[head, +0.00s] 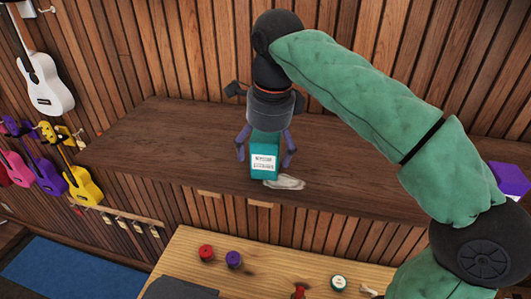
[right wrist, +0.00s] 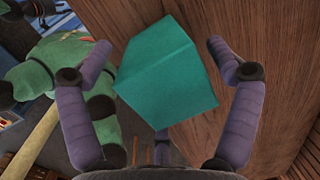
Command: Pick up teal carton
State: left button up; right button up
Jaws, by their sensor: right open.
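The teal carton (head: 264,161) with a white label stands upright on the dark wooden shelf (head: 180,140), near its front edge. My right gripper (head: 265,158) reaches down over the carton from above, with purple fingers spread to its left and right. In the right wrist view the teal carton (right wrist: 166,72) lies between the open fingers of my right gripper (right wrist: 158,58), with visible gaps on both sides. The gripper's body hides the carton's upper part in the head view. My left gripper is not in view.
A crumpled pale cloth-like item (head: 285,183) lies beside the carton's base. A purple box (head: 508,178) sits at the shelf's right. Below is a lighter wooden table (head: 265,275) with a red spool (head: 206,253) and a purple spool (head: 233,260). Ukuleles hang at left.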

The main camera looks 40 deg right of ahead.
jog(key=shift+w+d+f, duration=0.1)
jog(key=shift+w+f, duration=0.1)
jog(key=shift+f, duration=0.45)
jog(key=shift+w+d+f, duration=0.1)
jog(key=shift+w+f, duration=0.1)
jog(key=shift+f, duration=0.45)
jog(key=shift+s+a, duration=0.1)
jog(key=shift+c, duration=0.9)
jog(key=shift+s, duration=0.1)
jog(key=c, duration=0.9)
